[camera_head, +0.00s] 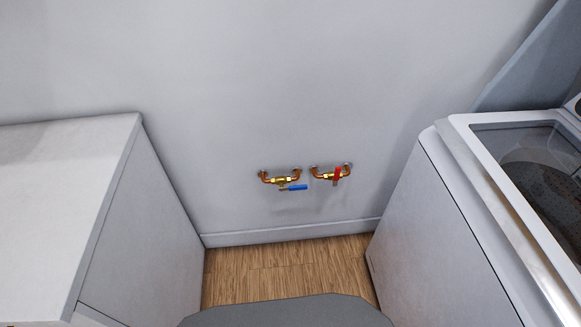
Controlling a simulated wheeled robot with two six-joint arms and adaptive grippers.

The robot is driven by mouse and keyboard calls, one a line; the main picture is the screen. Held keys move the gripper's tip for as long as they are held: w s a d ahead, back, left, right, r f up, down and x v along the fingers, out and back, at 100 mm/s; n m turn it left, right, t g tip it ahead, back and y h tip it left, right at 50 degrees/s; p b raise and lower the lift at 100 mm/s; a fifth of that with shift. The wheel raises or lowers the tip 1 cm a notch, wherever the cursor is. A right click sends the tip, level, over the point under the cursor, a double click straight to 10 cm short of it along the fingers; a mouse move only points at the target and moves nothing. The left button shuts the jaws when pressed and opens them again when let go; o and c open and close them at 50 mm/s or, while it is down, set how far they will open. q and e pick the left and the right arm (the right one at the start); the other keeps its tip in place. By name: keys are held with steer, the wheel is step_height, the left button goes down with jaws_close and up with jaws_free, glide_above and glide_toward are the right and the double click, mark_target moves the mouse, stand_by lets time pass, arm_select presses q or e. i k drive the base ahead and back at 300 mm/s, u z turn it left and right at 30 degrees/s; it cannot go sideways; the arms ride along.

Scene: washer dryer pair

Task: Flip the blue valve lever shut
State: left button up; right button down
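The blue valve lever (297,188) sits on the left brass valve (281,180), low on the back wall. The lever points to the right, roughly in line with its copper pipe.
A white cabinet or appliance (150,220) stands on the left. A top-loading washer with a glass lid (535,140) stands on the right. Between them is a narrow gap with wood floor (270,278) and a white baseboard (290,233). My grey base is at the bottom.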

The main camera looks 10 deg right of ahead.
mark_target(303, 186)
steer(key=k, duration=0.65)
steer(key=u, duration=0.75)
steer(key=i, duration=0.95)
steer(key=z, duration=0.1)
